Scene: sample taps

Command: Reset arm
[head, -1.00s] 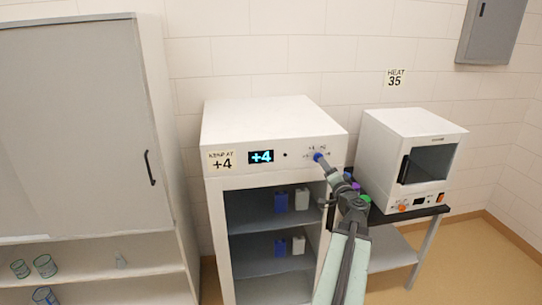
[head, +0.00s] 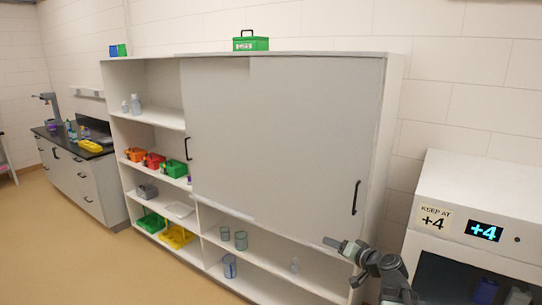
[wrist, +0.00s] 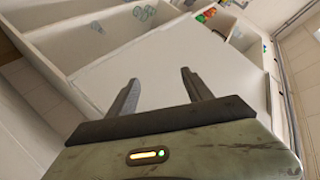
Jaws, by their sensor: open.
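My gripper shows in the wrist view (wrist: 160,90) with its two dark fingers apart and nothing between them. In the head view my gripper (head: 333,243) is at the lower right, in front of the lower right part of the grey sliding-door cabinet (head: 290,130). It appears clear of the cabinet, though the exact gap cannot be told. My arm is partly out of the picture at the bottom.
The white cooler (head: 480,185) reading +4 stands close on the right, cut off by the frame. A dark-topped counter (head: 85,150) is far left. Floor at lower left is clear.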

